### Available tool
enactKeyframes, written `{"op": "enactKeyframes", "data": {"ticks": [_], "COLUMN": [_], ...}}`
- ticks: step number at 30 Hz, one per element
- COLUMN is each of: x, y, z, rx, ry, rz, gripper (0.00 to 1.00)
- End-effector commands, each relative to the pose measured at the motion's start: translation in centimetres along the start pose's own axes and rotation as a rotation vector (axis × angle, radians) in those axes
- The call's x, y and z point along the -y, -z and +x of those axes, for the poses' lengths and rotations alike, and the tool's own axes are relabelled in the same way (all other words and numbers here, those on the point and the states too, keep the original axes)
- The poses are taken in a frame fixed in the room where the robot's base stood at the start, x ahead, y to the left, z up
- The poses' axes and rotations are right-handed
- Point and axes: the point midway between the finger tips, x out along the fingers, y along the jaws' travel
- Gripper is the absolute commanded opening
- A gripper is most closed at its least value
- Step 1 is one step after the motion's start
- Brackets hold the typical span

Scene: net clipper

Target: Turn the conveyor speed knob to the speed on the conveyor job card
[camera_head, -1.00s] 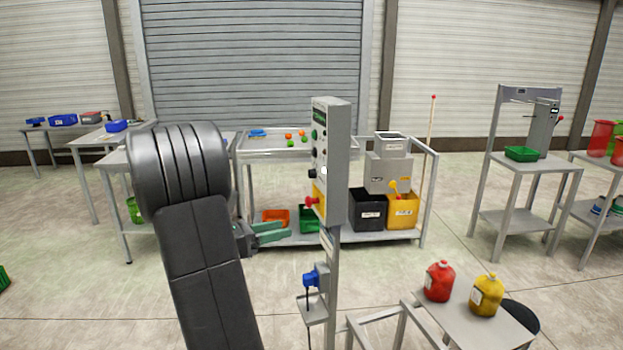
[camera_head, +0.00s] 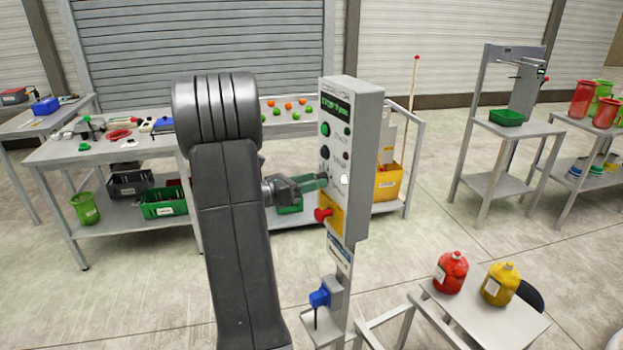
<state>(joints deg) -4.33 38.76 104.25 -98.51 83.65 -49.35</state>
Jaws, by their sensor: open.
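A grey control box (camera_head: 372,150) stands on a post, its front face turned to the left. The face carries a lit green display (camera_head: 337,108), a green button (camera_head: 325,129) and a black button (camera_head: 325,152). Below these is a dial area with the speed knob, largely hidden by or blending into my fingers. A red switch (camera_head: 322,214) sits on a yellow plate at the bottom.
A blue device (camera_head: 320,298) sits on a bracket lower on the post. Red (camera_head: 451,274) and yellow (camera_head: 500,286) jugs stand on a small table at the front right. A workbench (camera_head: 60,152) with tools is at the left. Open floor lies between.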

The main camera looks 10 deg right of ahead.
Motion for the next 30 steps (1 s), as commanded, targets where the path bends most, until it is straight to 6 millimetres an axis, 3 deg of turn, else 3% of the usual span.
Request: {"op": "enactKeyframes", "data": {"ticks": [11,15,18,30], "x": [-0.03,-0.03,-0.02,-0.11], "y": [0.04,0.03,0.03,0.43], "z": [0.46,0.45,0.44,0.43], "rx": [0.0,0.0,0.0,0.0], "ry": [-0.001,-0.001,-0.001,-0.001], "rz": [0.0,0.0,0.0,0.08], "gripper": [0.49,0.22,0.06,0.06]}}
